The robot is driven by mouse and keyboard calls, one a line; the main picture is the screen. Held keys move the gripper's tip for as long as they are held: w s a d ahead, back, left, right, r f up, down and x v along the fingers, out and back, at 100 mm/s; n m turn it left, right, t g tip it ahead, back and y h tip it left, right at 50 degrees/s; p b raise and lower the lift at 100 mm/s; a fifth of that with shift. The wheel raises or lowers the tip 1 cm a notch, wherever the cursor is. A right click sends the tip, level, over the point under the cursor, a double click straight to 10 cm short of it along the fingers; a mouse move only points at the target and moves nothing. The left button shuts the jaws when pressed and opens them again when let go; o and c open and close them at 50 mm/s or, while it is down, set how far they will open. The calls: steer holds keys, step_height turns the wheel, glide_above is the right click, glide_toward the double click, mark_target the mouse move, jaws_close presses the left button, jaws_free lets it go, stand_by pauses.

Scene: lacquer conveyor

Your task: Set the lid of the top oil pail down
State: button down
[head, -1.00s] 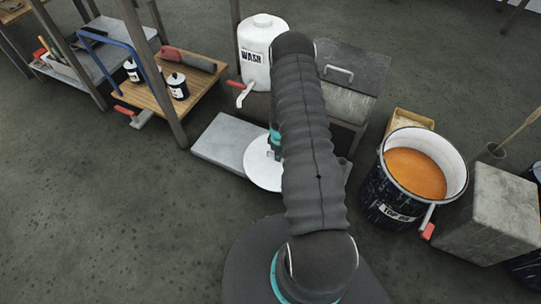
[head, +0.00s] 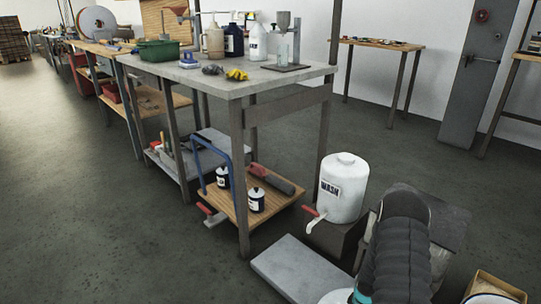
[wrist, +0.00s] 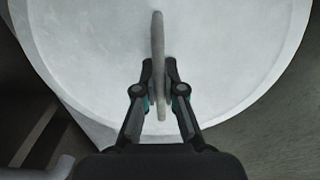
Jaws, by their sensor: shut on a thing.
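The white round lid (wrist: 230,60) fills most of the wrist view. My gripper (wrist: 158,82) is shut on the upright grey handle (wrist: 158,30) at its middle. In the head view only a sliver of the lid (head: 338,297) shows at the bottom edge, beside the front end of a grey slab (head: 298,270). Whether the lid touches the slab or hangs over it I cannot tell. The top oil pail is outside both current views.
A white wash jug (head: 342,190) with a red-handled tap stands on a dark block behind the slab. A workbench (head: 235,85) with a wooden lower shelf (head: 270,210) is beyond. A yellowish box (head: 495,290) is at lower right. The floor left of the slab is clear.

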steer(key=shift+s+a+m, duration=0.15)
steer(key=shift+s+m, duration=0.05)
steer(key=shift+m, duration=0.3)
steer(key=s+m, duration=0.1)
steer(key=s+a+m, duration=0.1)
steer(key=m, duration=0.1)
steer(key=shift+s+r, duration=0.15)
steer(key=shift+s, duration=0.1)
steer(key=a+r+m, duration=0.2)
steer(key=r, duration=0.1)
steer(key=r+m, duration=0.1)
steer(key=r, duration=0.1)
steer(key=shift+s+a+r+m, duration=0.1)
steer(key=shift+a+r+m, duration=0.1)
steer(key=shift+a+m, duration=0.2)
steer(key=w+a+r, duration=0.2)
steer(key=a+r, duration=0.5)
steer(key=r, duration=0.2)
steer(key=w+a+r, duration=0.3)
steer(key=a+r, duration=0.4)
steer(key=r, duration=0.3)
steer(key=shift+a, duration=0.35)
